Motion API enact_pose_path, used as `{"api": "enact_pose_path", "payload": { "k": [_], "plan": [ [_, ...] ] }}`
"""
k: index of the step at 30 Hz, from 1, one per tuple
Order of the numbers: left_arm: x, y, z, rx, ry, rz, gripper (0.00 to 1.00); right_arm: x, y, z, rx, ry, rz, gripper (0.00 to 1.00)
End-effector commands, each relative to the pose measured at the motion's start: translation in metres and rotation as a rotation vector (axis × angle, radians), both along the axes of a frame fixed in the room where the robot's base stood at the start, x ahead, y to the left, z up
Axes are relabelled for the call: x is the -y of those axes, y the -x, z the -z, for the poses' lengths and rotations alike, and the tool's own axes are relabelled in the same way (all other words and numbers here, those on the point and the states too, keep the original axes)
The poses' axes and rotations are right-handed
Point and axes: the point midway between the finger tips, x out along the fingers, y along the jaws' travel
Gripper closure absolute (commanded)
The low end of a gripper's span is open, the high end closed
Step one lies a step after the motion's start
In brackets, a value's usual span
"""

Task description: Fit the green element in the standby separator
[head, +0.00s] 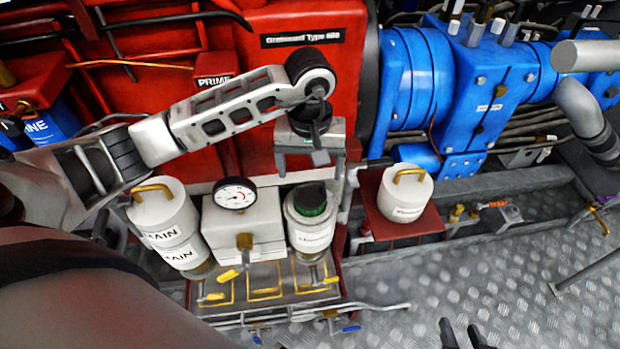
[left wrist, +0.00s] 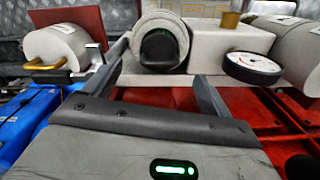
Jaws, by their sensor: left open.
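The green element (head: 311,208), with a black top, sits in the mouth of a white, labelled separator housing (head: 309,232), which I take to be the standby separator. Only its upper end shows, so I cannot tell how deep it sits. In the left wrist view the housing (left wrist: 143,24) has a dark looped top (left wrist: 160,47) in its mouth. My left gripper (head: 311,166) is open and empty above the element, fingers apart and pointing down. Its fingers (left wrist: 163,88) also show either side of the housing. My right gripper (head: 462,334) shows only as dark, separated fingertips at the bottom edge.
A white bowl or cover (head: 405,197) with a yellow handle stands on a red tray (head: 382,226) at right. A gauge (head: 235,194) and the MAIN canister (head: 165,226) stand left of the housing. Yellow-handled valves (head: 264,291) lie in front.

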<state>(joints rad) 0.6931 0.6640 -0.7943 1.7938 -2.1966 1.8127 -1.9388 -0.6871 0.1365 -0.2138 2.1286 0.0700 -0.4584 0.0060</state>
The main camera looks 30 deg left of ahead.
Motion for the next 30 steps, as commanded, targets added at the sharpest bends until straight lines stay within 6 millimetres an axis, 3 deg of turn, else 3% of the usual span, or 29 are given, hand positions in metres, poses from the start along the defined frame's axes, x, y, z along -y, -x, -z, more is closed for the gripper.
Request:
{"api": "enact_pose_path", "payload": {
  "k": [6,14,17,20,22,24,25,27,30],
  "plan": [
    [0.0,-0.001,-0.047,0.005,-0.001,0.0,0.16,-0.001,-0.002,-0.001,0.008,-0.006,-0.001,0.64],
    [0.005,0.002,-0.068,-0.007,0.021,-0.003,0.16,-0.001,-0.003,-0.002,0.013,-0.009,-0.002,0.64],
    [0.034,0.015,-0.058,-0.052,0.147,-0.029,0.16,-0.001,-0.003,-0.003,0.014,-0.01,-0.002,0.64],
    [0.094,0.045,-0.045,-0.178,0.424,-0.126,0.16,-0.001,-0.004,-0.004,0.015,-0.01,-0.001,0.64],
    [0.149,0.075,-0.051,-0.358,0.699,-0.274,0.16,-0.001,-0.004,-0.004,0.017,-0.009,-0.002,0.64],
    [0.195,0.098,-0.079,-0.615,0.987,-0.496,0.16,-0.001,-0.004,-0.004,0.017,-0.009,-0.002,0.64],
    [0.208,0.103,-0.093,-0.74,1.093,-0.605,0.16,-0.001,-0.004,-0.004,0.017,-0.009,-0.002,0.64],
    [0.222,0.102,-0.128,-1.07,1.309,-0.878,0.16,-0.001,-0.004,-0.004,0.017,-0.009,-0.002,0.64],
    [0.208,0.075,-0.156,-1.613,1.515,-1.311,0.16,-0.001,-0.004,-0.004,0.017,-0.009,-0.002,0.64]
  ]
}}
